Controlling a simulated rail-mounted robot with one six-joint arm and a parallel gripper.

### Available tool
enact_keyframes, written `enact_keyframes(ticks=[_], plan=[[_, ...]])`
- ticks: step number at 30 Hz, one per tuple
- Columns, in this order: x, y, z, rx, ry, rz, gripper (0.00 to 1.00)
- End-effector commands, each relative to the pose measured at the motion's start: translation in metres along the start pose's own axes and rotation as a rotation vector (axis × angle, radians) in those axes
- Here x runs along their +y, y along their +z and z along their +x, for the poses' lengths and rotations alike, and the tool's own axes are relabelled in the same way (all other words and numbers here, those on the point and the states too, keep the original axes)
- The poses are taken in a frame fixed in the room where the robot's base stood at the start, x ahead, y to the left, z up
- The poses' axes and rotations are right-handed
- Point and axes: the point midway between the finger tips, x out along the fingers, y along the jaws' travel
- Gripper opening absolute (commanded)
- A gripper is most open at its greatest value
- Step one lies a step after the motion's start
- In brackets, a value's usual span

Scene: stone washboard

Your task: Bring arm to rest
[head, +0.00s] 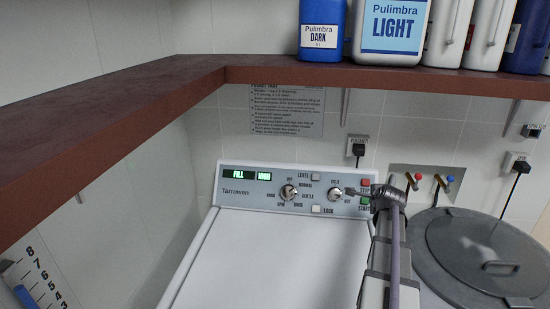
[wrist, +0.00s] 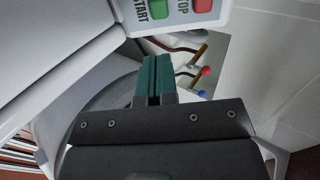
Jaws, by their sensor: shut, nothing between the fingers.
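My gripper (wrist: 153,80) shows in the wrist view with its two green fingers shut together and nothing between them. In the wrist view it is beside the corner of the washing machine's panel, with the green START button (wrist: 159,9) and the red STOP button (wrist: 203,5) above it. In the head view my arm rises in front of the right side of the white washing machine (head: 270,250), and its end is near the right end of the control panel (head: 238,196). The fingers are hard to make out there. The panel's display is lit green.
A brown shelf (head: 400,78) runs above, carrying detergent bottles (head: 392,30). A grey round lidded tub (head: 475,250) stands right of the machine. Red and blue taps (head: 432,183) are on the wall behind. A numbered gauge (head: 38,280) is at lower left. The machine's lid area is clear.

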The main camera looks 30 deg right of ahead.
Motion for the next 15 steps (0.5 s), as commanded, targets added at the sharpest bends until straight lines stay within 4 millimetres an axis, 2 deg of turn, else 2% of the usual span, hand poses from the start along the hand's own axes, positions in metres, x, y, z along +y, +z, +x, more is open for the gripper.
enact_keyframes(ticks=[2, 4, 5, 6, 8, 9, 11, 12, 15], plan=[[0.008, 0.003, -0.001, -0.018, 0.047, -0.108, 0.0], [0.037, 0.01, -0.013, -0.07, 0.166, -0.326, 0.0], [0.057, 0.021, -0.025, -0.115, 0.236, -0.457, 0.0], [0.08, 0.049, -0.039, -0.199, 0.315, -0.635, 0.0], [0.11, 0.098, -0.062, -0.337, 0.405, -0.881, 0.0], [0.128, 0.13, -0.079, -0.43, 0.451, -1.035, 0.0], [0.156, 0.176, -0.108, -0.57, 0.507, -1.251, 0.0], [0.174, 0.205, -0.129, -0.66, 0.535, -1.386, 0.0], [0.216, 0.27, -0.183, -0.853, 0.578, -1.679, 0.0]])
